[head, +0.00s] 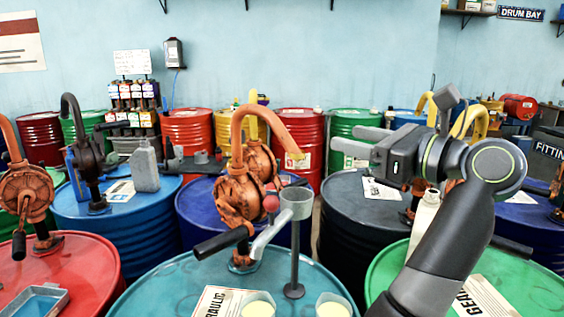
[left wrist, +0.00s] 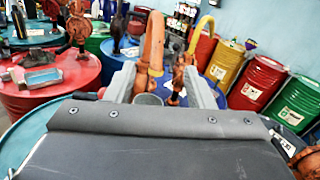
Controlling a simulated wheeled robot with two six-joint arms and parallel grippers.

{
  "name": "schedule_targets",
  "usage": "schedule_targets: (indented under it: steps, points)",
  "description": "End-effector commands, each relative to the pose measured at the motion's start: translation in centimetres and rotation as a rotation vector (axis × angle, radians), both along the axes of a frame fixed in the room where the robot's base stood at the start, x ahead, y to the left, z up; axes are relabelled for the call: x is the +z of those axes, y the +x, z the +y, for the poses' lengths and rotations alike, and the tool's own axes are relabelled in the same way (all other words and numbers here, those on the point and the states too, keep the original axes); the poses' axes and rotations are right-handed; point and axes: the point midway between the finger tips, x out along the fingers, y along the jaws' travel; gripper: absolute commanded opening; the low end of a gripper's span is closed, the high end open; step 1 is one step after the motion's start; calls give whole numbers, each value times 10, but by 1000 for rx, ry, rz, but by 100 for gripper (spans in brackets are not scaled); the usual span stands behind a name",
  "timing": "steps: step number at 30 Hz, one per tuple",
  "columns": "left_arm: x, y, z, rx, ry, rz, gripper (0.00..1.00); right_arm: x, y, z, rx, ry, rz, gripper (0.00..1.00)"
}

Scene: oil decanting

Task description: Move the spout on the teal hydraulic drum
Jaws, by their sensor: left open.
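The teal hydraulic drum (head: 170,291) stands at the front middle in the head view. Its rusty orange hand pump (head: 238,207) carries a curved orange spout (head: 272,117) that arches right. The spout's end hangs above a grey cup (head: 297,201) on a post. My left gripper (head: 343,140) is open and empty, to the right of the spout, fingers pointing left. In the left wrist view, the spout (left wrist: 154,42) shows ahead between the open fingers (left wrist: 165,85), apparently apart from them. The grey cup (left wrist: 148,99) shows below it. My right gripper is not in view.
Two cups of pale yellow liquid (head: 258,304) stand at the teal drum's front. A red drum (head: 80,262) with a tray is left, a green drum (head: 530,290) right. Dark blue (head: 192,215) and grey (head: 345,190) drums stand behind. The pump's black handle (head: 220,242) juts left.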

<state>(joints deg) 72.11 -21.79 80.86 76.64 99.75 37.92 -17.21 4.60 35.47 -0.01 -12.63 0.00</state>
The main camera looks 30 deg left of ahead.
Motion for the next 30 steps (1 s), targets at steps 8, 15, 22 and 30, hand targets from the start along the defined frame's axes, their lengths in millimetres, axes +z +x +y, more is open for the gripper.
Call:
schedule_targets:
  steps: [8, 15, 22, 30]
  points:
    - [-22, 1, 2, 1, 0, -1, 49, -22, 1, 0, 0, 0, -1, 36]
    - [-19, 10, 34, 5, 1, 0, 49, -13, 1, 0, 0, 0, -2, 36]
    - [-18, 25, 82, 6, 1, 0, 49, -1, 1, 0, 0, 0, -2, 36]
    - [-19, 42, 135, 4, 2, 1, 49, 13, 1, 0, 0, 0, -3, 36]
